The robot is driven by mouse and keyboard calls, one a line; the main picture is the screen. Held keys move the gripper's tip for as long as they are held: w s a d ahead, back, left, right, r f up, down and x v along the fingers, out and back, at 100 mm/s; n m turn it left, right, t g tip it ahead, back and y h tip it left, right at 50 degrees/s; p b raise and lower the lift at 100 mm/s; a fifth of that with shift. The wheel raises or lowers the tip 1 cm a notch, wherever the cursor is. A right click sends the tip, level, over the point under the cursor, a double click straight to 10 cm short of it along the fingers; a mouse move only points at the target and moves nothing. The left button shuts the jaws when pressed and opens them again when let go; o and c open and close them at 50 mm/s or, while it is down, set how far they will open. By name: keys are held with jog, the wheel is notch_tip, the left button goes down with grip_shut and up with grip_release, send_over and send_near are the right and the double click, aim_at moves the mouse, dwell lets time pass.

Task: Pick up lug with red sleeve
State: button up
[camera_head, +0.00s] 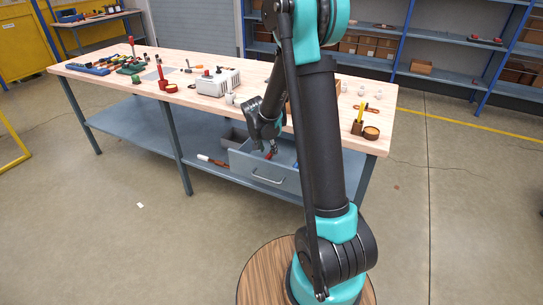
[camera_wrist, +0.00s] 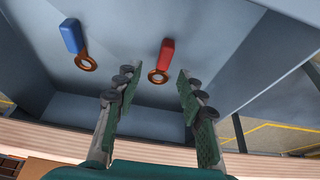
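The lug with red sleeve (camera_wrist: 166,55) lies on the floor of the open grey drawer (camera_head: 262,180). Its copper ring points toward my gripper in the wrist view. My gripper (camera_wrist: 159,80) is open, with its two green-padded fingers on either side of the lug's ring in that view and a gap to each side. Whether the fingers reach down to the lug's height I cannot tell. A lug with blue sleeve (camera_wrist: 71,38) lies to the left in the same drawer. In the head view my gripper (camera_head: 263,143) is over the drawer, and a bit of red shows by it.
The drawer walls surround the lugs closely. The wooden workbench top (camera_head: 130,62) is above the drawer, with tools, a white box (camera_head: 218,82) and a yellow-and-brown item (camera_head: 358,121) on it. A red-and-white tool (camera_head: 212,161) lies on the lower shelf left of the drawer.

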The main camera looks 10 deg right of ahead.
aim_at(269, 155)
jog(key=shift+x, duration=2.3)
jog(key=shift+w+a, duration=0.15)
jog(key=shift+a, duration=0.05)
grip_shut()
